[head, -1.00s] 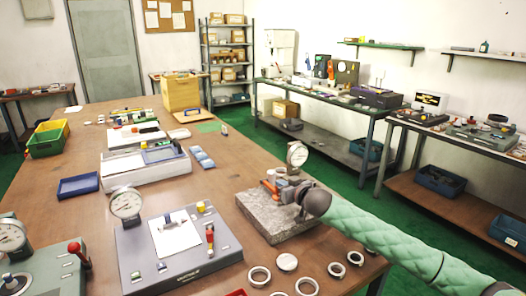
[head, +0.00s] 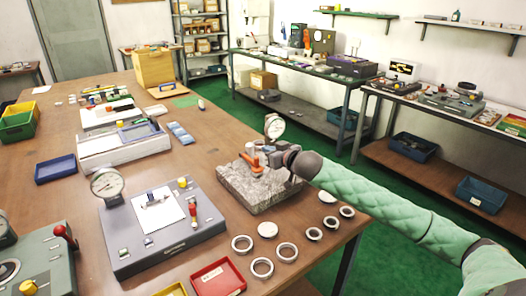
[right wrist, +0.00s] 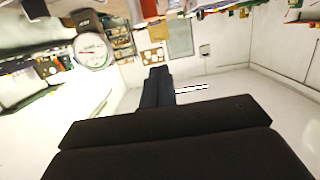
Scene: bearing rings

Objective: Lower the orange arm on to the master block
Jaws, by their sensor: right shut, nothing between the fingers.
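The orange arm (head: 251,166) is small in the head view, on the dial gauge stand with a speckled granite base (head: 243,190). My right gripper (head: 270,157) is at the stand, close beside the orange arm on its right. I cannot tell whether they touch. In the right wrist view its dark fingers (right wrist: 158,88) are together with nothing between them. The stand's round dial (head: 274,126) is upright behind the gripper; a dial (right wrist: 92,53) also shows in the right wrist view. I cannot make out the master block; my gripper and wrist cover part of the stand. My left gripper is out of view.
A grey fixture (head: 165,235) with its own dial stands left of the granite base. Several metal rings (head: 286,252) and a red tray (head: 217,278) lie in front. A blue tray (head: 55,169) is farther left. Bare wood lies between the trays and fixtures.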

